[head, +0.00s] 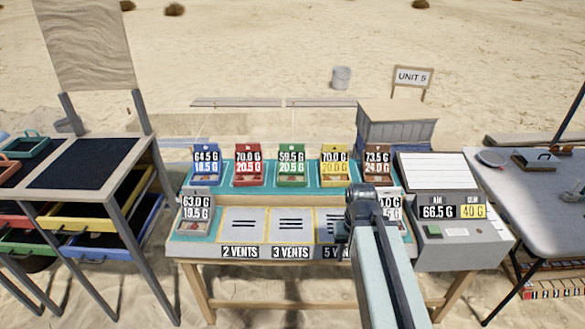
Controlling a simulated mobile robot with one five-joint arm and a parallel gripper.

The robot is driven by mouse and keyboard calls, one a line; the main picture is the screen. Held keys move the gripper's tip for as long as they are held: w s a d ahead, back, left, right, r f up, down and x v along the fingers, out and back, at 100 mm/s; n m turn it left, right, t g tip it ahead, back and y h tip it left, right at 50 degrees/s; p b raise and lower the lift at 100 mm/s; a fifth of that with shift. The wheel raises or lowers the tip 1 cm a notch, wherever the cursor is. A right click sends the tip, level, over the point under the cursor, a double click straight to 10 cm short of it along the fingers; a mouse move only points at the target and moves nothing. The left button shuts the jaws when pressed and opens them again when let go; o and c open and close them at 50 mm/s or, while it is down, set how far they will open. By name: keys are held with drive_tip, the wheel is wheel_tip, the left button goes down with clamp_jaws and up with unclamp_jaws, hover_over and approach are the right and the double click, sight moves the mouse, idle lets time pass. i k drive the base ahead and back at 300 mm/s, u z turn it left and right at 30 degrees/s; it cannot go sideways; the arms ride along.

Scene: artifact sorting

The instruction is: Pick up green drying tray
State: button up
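A green tray (28,249) sits low in the left shelf rack, below a red tray, partly cut off by the rack's frame. A teal-green tray (33,146) with a raised handle lies on the rack's top. On the middle table, a green holder (290,176) stands between a red and a yellow one, under a label reading 59.5 G and 20.5 G. My gripper (361,196) is at the end of my arm, over the right part of the middle table, away from all of these. Its fingers cannot be made out.
Yellow (92,218) and blue (125,247) trays are in the rack. The middle table (240,263) has vent-marked pads and a scale (462,238) at its right. A grey table (535,212) stands at the far right. Open sand lies behind.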

sight(291, 173)
drive_tip(key=z, duration=0.05)
drive_tip(key=k, duration=1.15)
drive_tip(key=u, duration=0.8)
drive_tip(key=i, duration=1.5)
drive_tip(key=u, duration=0.9)
drive_tip(key=i, duration=0.65)
drive_tip(key=z, duration=0.05)
drive_tip(key=k, duration=0.95)
drive_tip(key=u, duration=0.15)
drive_tip(key=i, duration=0.95)
drive_tip(key=z, duration=0.05)
